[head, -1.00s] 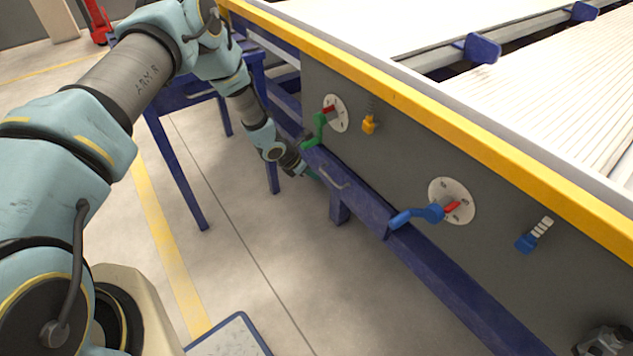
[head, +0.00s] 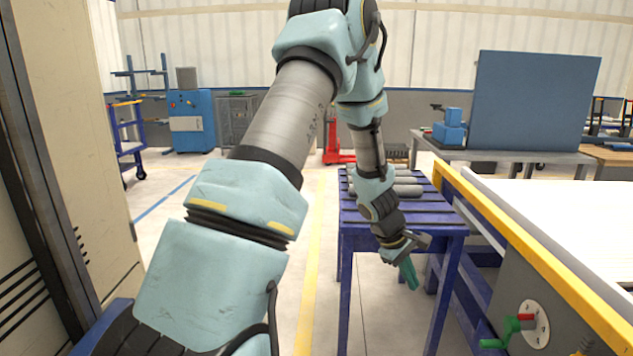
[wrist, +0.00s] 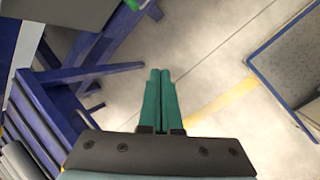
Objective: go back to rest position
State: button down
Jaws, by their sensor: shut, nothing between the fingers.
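My gripper (head: 409,274) hangs at the end of my arm, pointing down, in front of the blue table. In the wrist view its two green fingers (wrist: 160,98) lie side by side, shut, with nothing between them. Below the fingers the wrist view shows bare concrete floor. No rest mark for the arm shows in either view.
A blue slatted table (head: 352,215) holding several grey pipes (head: 395,190) stands just behind my gripper. The large bench with a yellow edge (head: 540,258) and a green crank handle (head: 511,328) is at the right. Open floor with a yellow line (head: 313,270) lies left of the table.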

jog(key=s+a+r+m+y+p, duration=0.1)
jog(key=s+a+r+m, duration=0.1)
jog(key=a+r, duration=0.4)
jog(key=s+a+r+m+t+y+p, duration=0.1)
jog(key=a+r, duration=0.5)
jog(key=a, duration=0.7)
jog(key=s+a+r+m+y+p, duration=0.3)
jog(key=s+a+r+m, duration=0.2)
jog(key=a, duration=0.5)
notch_tip(320, 180, up, 2)
jog(key=shift+s+a+t, duration=0.2)
jog(key=shift+s+t, duration=0.1)
jog(key=shift+s, duration=0.75)
